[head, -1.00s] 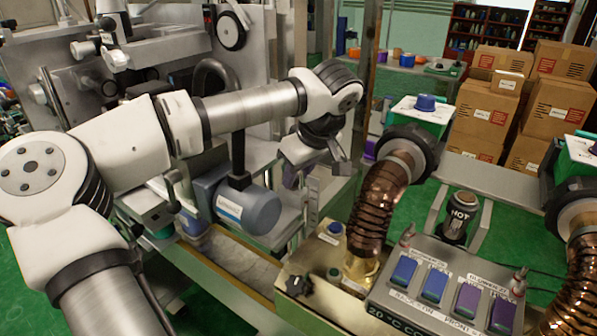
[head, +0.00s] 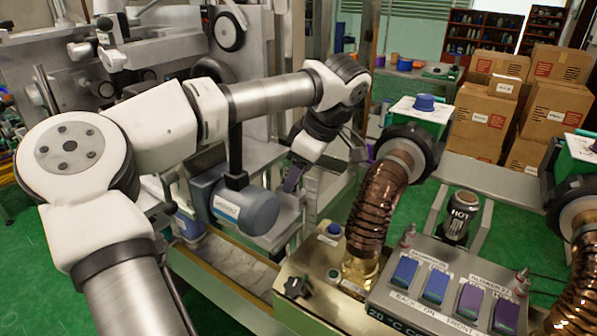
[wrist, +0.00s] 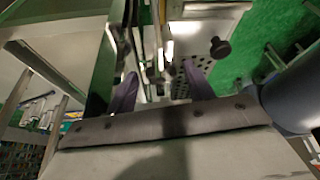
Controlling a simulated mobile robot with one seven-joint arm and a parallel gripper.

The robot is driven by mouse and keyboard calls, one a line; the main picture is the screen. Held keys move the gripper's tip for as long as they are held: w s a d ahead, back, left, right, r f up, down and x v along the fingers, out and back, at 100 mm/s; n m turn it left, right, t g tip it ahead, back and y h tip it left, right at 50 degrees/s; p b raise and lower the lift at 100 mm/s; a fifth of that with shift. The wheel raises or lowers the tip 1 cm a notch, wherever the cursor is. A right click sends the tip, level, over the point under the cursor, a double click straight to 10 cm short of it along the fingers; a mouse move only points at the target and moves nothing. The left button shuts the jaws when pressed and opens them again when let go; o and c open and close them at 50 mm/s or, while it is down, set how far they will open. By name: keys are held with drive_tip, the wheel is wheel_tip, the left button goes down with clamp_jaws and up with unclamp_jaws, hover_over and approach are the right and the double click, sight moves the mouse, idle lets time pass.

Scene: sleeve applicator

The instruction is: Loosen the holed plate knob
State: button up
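A holed metal plate (wrist: 181,82) shows in the wrist view just beyond my fingers, partly hidden by the right one. A round black knob (wrist: 220,47) on a short stem stands out beside the plate, above and right of the right finger. My gripper (wrist: 160,80) is open, its two purple fingers wide apart with no knob between them. In the head view my gripper (head: 292,179) hangs beside the machine, behind the blue-grey motor. The holed plate and its knob cannot be made out in the head view.
The blue-grey motor (head: 247,208) is close to my gripper; its rounded body also fills the right edge of the wrist view (wrist: 292,97). A brass-coloured box (head: 325,265) with another black knob (head: 292,288), a copper hose (head: 376,205) and a switch box (head: 410,310) stand front right.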

idle(0.3)
drive_tip(key=p+v, duration=0.2)
drive_tip(key=v, duration=1.1)
drive_tip(key=shift+r+p, duration=0.35)
drive_tip(key=shift+r, duration=0.1)
drive_tip(key=shift+d, duration=0.1)
